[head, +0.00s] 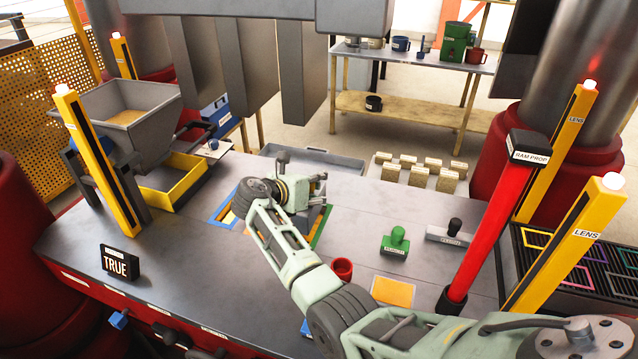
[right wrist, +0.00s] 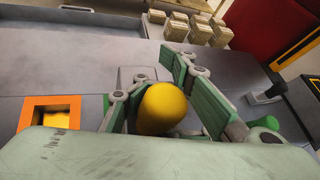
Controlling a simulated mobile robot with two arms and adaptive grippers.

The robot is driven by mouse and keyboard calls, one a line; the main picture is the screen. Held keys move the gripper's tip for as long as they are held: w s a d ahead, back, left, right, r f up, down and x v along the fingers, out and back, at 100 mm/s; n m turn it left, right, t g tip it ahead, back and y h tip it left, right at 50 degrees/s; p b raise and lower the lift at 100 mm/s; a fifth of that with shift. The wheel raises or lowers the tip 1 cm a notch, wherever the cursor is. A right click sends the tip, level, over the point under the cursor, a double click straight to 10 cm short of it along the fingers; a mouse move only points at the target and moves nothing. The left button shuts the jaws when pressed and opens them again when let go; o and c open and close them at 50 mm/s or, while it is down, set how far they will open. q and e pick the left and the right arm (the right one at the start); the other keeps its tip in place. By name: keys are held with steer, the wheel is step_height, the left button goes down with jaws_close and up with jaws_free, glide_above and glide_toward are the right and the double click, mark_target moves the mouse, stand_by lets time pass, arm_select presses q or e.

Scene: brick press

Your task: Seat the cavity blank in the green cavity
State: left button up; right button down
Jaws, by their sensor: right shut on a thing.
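My right gripper (head: 303,190) is low over the middle of the press table, and its fingers hide much of the cavities there. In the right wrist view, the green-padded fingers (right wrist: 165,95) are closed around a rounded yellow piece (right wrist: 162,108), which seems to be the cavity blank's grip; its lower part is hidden. The green cavity's rim (head: 322,228) shows as a narrow strip just right of the gripper. I cannot tell whether the held piece is in the cavity or above it. My left gripper is not in view.
A blue-rimmed cavity (head: 222,213) lies left of the gripper; an orange-rimmed one (right wrist: 27,115) shows in the wrist view. A red cup (head: 342,268), green stamp (head: 395,243) and red ram prop (head: 488,225) stand to the right. A grey tray (head: 340,163) lies behind.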

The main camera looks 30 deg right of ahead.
mark_target(324, 193)
steer(key=shift+f+b, duration=1)
steer(key=shift+f, duration=1.05)
steer(key=shift+f, duration=0.15)
steer(key=shift+s+a+f+b, duration=0.15)
steer(key=shift+s+f+b, duration=0.1)
steer(key=shift+f+b, duration=0.35)
steer(key=shift+s+f, duration=0.1)
steer(key=shift+f, duration=0.3)
steer(key=shift+a+r, duration=0.1)
steer(key=shift+w+r+p, duration=0.3)
steer(key=shift+r+p, duration=0.35)
steer(key=shift+p, duration=0.35)
steer(key=shift+d+r+p, duration=0.35)
steer(key=shift+r+p, duration=0.15)
steer(key=shift+r, duration=0.05)
steer(key=shift+w+a+r+p, duration=0.1)
steer(key=shift+r+p, duration=1.2)
steer(key=shift+r, duration=3)
